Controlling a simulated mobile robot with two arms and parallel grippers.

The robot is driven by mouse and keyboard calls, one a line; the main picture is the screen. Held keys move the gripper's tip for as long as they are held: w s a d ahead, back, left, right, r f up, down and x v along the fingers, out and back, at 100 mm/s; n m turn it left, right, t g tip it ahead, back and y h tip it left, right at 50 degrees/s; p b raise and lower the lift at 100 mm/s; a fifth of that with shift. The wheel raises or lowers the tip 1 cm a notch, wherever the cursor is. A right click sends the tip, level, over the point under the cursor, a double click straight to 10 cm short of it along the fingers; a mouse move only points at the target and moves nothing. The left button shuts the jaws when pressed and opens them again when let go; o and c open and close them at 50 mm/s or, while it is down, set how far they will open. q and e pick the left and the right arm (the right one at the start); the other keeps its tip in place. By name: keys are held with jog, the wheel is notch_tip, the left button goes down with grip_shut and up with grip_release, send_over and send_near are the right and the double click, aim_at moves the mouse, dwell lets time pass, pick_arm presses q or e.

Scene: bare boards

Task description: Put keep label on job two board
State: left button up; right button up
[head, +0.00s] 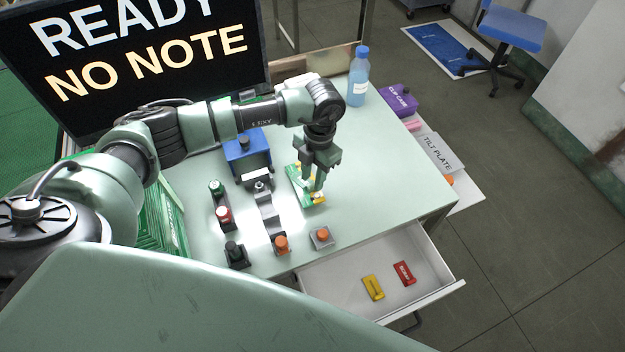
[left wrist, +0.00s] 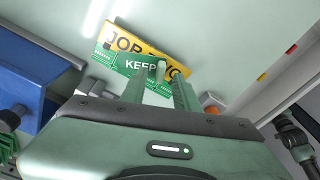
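The green keep label (left wrist: 128,63) lies over the yellow job two board (left wrist: 122,39) in the left wrist view, covering part of its lettering. It sits at a slight angle to the board. A small pale upright piece shows at the label's right end. In the head view the board (head: 318,201) lies on the table, partly hidden by my left gripper (head: 313,186). My left gripper points down right over the label, its two fingers (left wrist: 163,82) apart on either side of the pale piece. My right gripper is not in view.
An open drawer (head: 335,284) holds a yellow label (head: 373,287) and a red label (head: 403,273). Push buttons (head: 281,244) and a blue device (head: 247,155) stand to the left. A water bottle (head: 358,78) stands at the back. A screen (head: 150,60) reads "READY NO NOTE".

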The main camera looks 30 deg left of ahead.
pick_arm(q)
notch_tip(320, 180, up, 10)
jog(key=w+b, duration=0.1)
jog(key=b, duration=0.2)
jog(key=shift+d+r, duration=0.15)
jog(key=shift+d, duration=0.1)
jog(key=shift+w, duration=0.1)
